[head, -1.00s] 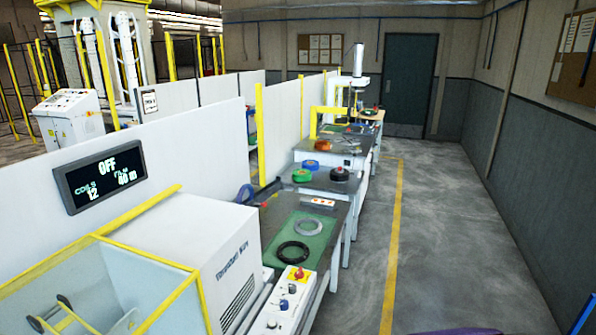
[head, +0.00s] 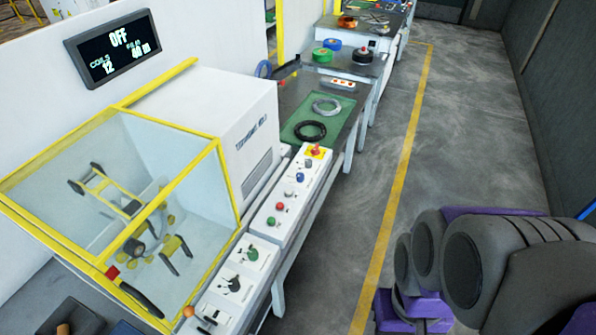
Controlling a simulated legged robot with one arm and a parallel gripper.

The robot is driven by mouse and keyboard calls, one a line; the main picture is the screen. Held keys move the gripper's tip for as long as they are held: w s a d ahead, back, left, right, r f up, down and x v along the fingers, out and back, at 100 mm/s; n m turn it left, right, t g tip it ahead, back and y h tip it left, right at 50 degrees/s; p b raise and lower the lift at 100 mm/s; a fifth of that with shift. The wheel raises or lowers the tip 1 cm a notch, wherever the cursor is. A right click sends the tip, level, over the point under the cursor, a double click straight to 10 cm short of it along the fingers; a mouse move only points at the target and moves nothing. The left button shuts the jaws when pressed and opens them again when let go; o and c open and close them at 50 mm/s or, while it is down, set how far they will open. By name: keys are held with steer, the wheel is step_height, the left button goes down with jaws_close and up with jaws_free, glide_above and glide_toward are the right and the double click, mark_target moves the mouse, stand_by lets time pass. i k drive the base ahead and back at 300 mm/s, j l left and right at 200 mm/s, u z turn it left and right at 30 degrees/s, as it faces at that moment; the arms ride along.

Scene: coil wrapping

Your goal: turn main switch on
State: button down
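The display (head: 112,46) on the white wall panel reads OFF, with 12 coils and 40 m. A white control panel (head: 290,194) runs along the machine's front edge. At its far end is a red knob on a yellow plate (head: 317,152). Nearer are blue, red and green buttons. A second panel (head: 236,275) closer to me has black rotary handles and a green button. I cannot read which control is the main switch. My grey and purple arm shows at the lower right, apart from the panels. My gripper cannot be made out.
A yellow-framed clear guard (head: 188,140) covers the winding parts at the left. Behind the control panel, a green mat (head: 297,118) holds a black coil (head: 310,131) and a grey coil (head: 327,107). The floor right of the yellow line (head: 402,165) is clear.

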mark_target(315, 151)
steer(key=i+l+u, duration=0.3)
steer(key=i+l, duration=0.35)
steer(key=i+l+u, duration=0.3)
steer(key=i+l, duration=0.5)
